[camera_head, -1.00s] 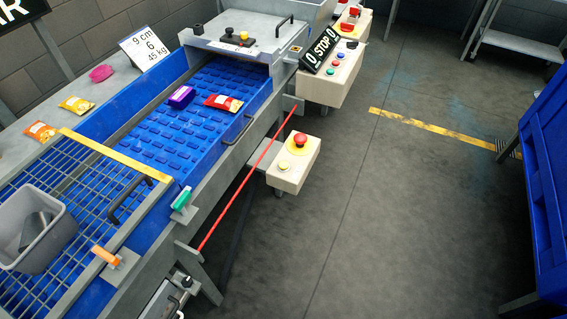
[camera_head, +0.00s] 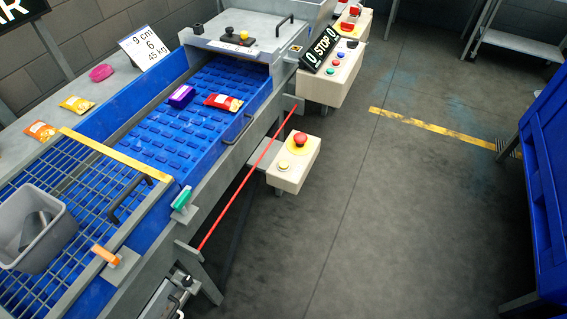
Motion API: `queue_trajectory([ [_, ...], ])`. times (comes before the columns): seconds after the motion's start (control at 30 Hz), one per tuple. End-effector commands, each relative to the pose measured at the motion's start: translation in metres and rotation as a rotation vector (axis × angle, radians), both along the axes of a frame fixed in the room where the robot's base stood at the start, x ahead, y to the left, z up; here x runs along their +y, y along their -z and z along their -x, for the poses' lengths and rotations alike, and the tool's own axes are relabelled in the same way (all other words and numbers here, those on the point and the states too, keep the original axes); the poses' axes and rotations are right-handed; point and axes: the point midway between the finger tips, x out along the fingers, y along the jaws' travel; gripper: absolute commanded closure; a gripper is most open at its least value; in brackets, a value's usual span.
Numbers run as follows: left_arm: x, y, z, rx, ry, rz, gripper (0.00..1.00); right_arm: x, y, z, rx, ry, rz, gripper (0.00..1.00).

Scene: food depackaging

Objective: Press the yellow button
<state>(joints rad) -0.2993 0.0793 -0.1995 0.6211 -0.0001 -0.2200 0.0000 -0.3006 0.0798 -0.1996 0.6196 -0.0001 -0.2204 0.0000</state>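A cream control box (camera_head: 288,181) stands beside the conveyor, near the middle of the view. On its top is a small pale yellow button (camera_head: 284,165), with a red mushroom button (camera_head: 300,138) on a yellow base behind it. A yellow knob-like part (camera_head: 244,36) also shows beside black ones on the grey machine cover (camera_head: 215,27). Neither of my grippers is in view, and nothing covers the pale yellow button.
The blue conveyor (camera_head: 150,140) carries a purple package (camera_head: 181,95) and a red package (camera_head: 222,102). A red cord (camera_head: 245,180) runs along its side. A second cream panel (camera_head: 345,72) with several buttons stands behind. Grey floor (camera_head: 400,220) is clear to the right, up to a blue container (camera_head: 545,170).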

Motion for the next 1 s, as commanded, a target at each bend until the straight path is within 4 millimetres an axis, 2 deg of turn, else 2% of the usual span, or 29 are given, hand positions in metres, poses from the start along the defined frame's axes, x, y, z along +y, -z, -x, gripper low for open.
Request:
queue_trajectory([
  [0.03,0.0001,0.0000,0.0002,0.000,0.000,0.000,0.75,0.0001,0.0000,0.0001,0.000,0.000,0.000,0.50],
  [0.23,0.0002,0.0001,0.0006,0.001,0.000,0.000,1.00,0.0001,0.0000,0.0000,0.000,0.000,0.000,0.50],
  [1.0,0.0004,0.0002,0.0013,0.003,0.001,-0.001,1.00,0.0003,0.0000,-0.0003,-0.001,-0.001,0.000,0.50],
])
